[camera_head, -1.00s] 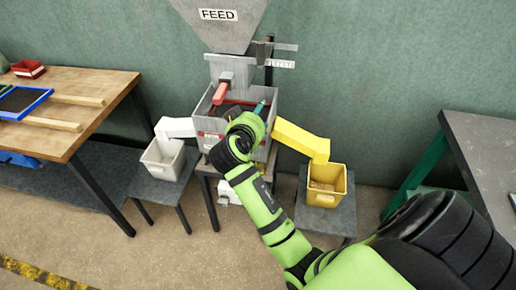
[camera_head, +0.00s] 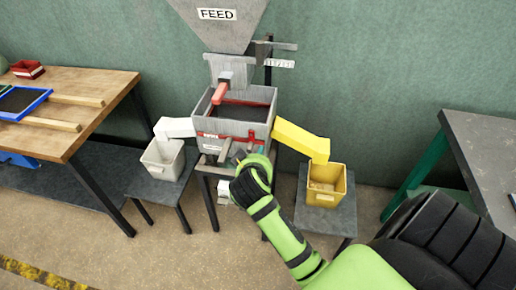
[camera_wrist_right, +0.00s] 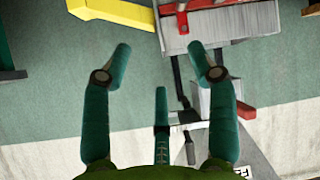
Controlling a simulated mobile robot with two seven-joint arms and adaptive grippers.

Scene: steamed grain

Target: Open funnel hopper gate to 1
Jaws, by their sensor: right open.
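The grey funnel hopper (camera_head: 217,35) marked FEED stands against the green wall at top centre. Below its neck a red handle (camera_head: 220,92), perhaps the gate's, points down into an open grey box (camera_head: 207,123). A small scale label (camera_head: 280,64) sits right of the neck, its marks too small to read, beneath a grey bar (camera_head: 276,46). My right gripper (camera_head: 240,156) is in front of the box's lower front. In the right wrist view it (camera_wrist_right: 160,55) is open and empty, fingers spread near the box front (camera_wrist_right: 230,22). My left gripper is not in view.
A white chute (camera_head: 176,127) and white bin (camera_head: 163,160) are on the left. A yellow chute (camera_head: 302,139) and yellow bin (camera_head: 326,185) are on the right. A wooden table (camera_head: 90,85) is far left, a grey table (camera_head: 485,150) far right.

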